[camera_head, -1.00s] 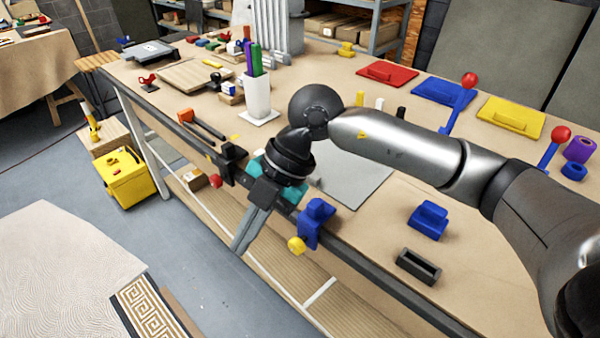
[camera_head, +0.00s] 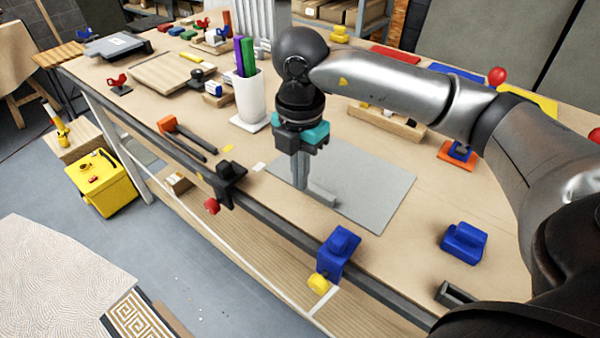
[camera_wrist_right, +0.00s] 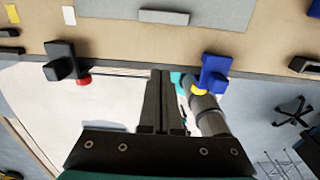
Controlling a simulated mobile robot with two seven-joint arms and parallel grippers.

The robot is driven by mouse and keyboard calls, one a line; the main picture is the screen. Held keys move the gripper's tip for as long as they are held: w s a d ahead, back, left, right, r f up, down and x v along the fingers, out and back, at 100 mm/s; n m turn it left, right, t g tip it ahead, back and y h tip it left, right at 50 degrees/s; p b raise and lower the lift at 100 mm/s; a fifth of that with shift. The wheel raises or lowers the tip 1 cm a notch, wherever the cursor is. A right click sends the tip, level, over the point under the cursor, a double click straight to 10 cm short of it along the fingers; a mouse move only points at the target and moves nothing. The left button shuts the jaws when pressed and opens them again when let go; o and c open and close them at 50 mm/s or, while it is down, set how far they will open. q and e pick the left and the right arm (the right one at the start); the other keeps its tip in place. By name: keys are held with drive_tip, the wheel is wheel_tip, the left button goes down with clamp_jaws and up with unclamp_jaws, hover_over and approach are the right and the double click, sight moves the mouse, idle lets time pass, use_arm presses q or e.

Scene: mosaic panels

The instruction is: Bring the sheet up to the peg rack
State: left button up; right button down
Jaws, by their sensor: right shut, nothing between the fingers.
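The grey sheet (camera_head: 375,185) lies flat on the workbench, with a raised grey bar (camera_head: 321,197) near its front left edge. Its edge and the pale bar (camera_wrist_right: 163,17) show at the top of the right wrist view. My right gripper (camera_head: 301,184) points down, shut and empty, beside the bar's far end in the head view; I cannot tell its exact height. Its shut fingers (camera_wrist_right: 163,76) stand clear of the bar in the wrist view. A wooden rail with small pegs, likely the peg rack (camera_head: 385,124), lies behind the sheet, partly hidden by my arm. My left gripper is not in view.
Blue clamp (camera_head: 338,250) and black clamp (camera_head: 226,178) sit on the bench's front edge. A white pen cup (camera_head: 250,98) stands left of my gripper. A blue block (camera_head: 464,242) is at the right. Bare bench lies between the sheet and the block.

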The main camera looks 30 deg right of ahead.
sight(313, 204)
drive_tip(key=f, duration=0.9)
drive_tip(key=shift+s+b, duration=0.2)
drive_tip(key=shift+b, duration=0.15)
drive_tip(key=d, duration=0.1)
drive_tip(key=w+d, duration=0.1)
drive_tip(key=d, duration=0.1)
drive_tip(key=shift+w+d, duration=0.1)
drive_tip(key=shift+w, duration=0.1)
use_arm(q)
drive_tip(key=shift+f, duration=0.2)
use_arm(e)
drive_tip(key=shift+w+d, duration=0.15)
drive_tip(key=shift+d, duration=0.1)
drive_tip(key=shift+d, duration=0.1)
